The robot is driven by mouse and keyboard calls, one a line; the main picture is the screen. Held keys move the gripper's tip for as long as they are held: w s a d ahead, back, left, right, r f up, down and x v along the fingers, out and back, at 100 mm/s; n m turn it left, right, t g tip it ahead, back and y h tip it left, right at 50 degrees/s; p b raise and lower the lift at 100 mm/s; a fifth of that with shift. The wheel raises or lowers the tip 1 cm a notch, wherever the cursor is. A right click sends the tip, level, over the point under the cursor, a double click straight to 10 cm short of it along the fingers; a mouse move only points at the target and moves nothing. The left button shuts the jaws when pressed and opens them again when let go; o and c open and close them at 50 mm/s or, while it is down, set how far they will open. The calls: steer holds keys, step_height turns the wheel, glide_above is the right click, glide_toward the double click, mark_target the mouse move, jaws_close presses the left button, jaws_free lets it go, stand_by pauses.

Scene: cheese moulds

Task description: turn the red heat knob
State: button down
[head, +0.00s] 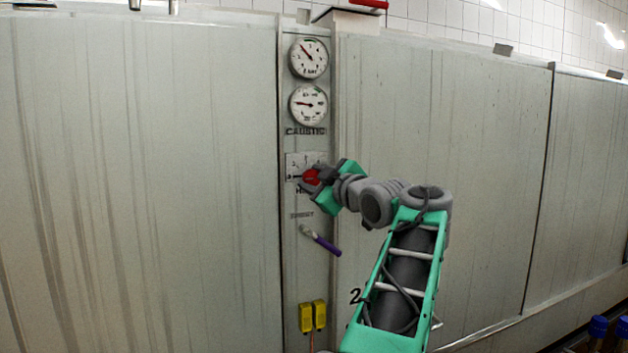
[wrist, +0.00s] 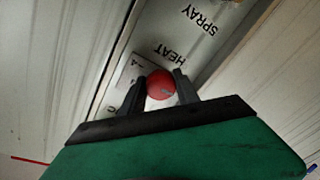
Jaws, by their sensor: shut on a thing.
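The red heat knob (head: 311,177) sits on the white scale plate (head: 294,164) of the narrow control panel, above a partly hidden label. My gripper (head: 316,177) reaches it from the right, its fingers at the knob. In the wrist view the red knob (wrist: 160,85) lies between the two dark fingers of my gripper (wrist: 160,90), which are shut on it from both sides. The word HEAT shows just beyond it. The knob's pointer and part of the scale are hidden by the fingers.
Two round gauges (head: 308,58) (head: 308,104) sit above the knob. A purple-handled lever (head: 322,241) slants below it, and two yellow boxes (head: 312,316) are lower down. Large metal panels flank the strip. Blue-capped bottles (head: 598,326) stand at the lower right.

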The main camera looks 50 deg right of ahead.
steer(key=shift+f, duration=0.15)
steer(key=m, duration=0.3)
steer(key=m+b, duration=0.1)
steer(key=m, duration=0.2)
steer(key=shift+w+f+m+t+h, duration=0.1)
steer(key=shift+m+t+h, duration=0.2)
steer(key=m+h, duration=0.1)
steer(key=m, duration=0.5)
steer(key=shift+a, duration=0.15)
steer(key=m+h, duration=0.1)
steer(key=m, duration=0.5)
steer(key=shift+r, duration=0.2)
steer(key=m+g+h+p, duration=0.1)
steer(key=m, duration=0.5)
steer(key=shift+p, duration=0.35)
steer(key=shift+r+m, duration=0.1)
steer(key=shift+m, duration=0.2)
steer(key=c, duration=0.9)
jaws_free()
